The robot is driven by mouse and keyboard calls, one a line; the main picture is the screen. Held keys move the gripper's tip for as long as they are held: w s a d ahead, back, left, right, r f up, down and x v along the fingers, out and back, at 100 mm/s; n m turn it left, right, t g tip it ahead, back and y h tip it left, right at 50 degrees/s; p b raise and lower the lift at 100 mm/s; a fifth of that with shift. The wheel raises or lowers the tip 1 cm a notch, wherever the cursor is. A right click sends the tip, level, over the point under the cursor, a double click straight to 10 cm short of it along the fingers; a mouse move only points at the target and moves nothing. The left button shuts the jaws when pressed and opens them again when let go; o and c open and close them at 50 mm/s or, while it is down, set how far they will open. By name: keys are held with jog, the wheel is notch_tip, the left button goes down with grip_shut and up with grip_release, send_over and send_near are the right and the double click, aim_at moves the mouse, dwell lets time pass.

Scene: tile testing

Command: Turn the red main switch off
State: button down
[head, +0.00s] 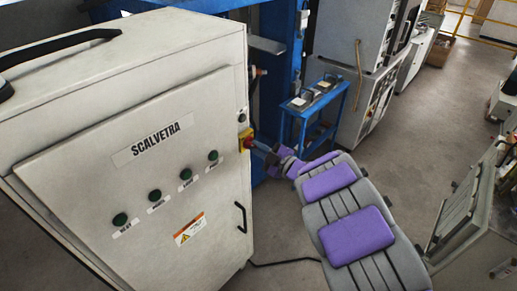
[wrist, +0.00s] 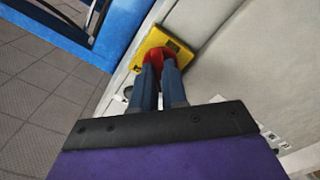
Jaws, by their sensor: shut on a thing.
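The red main switch (head: 246,143) sits on a yellow plate (head: 243,135) on the narrow side of the white SCALVETRA cabinet (head: 120,180). In the wrist view the red switch (wrist: 154,55) shows in front of its yellow plate (wrist: 178,48). My gripper (head: 255,146) reaches the switch from the right in the head view. In the wrist view the two blue-grey fingers of my gripper (wrist: 159,68) are shut on the red switch, one on each side. The fingers partly hide the switch, and I cannot read its on or off mark.
A blue shelf cart (head: 318,105) with small items stands behind my arm. A blue frame (head: 278,60) rises behind the cabinet. A grey cabinet (head: 470,225) stands at the right. A black door handle (head: 241,217) sticks out below the switch. Grey floor (head: 425,125) lies open between.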

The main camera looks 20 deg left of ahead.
jog(key=c, duration=1.2)
grip_release()
jog(key=shift+a, duration=0.1)
jog(key=shift+o, duration=0.2)
jog(key=p+v, duration=0.2)
jog(key=v, duration=1.5)
jog(key=shift+p, duration=0.4)
jog(key=shift+f, duration=0.1)
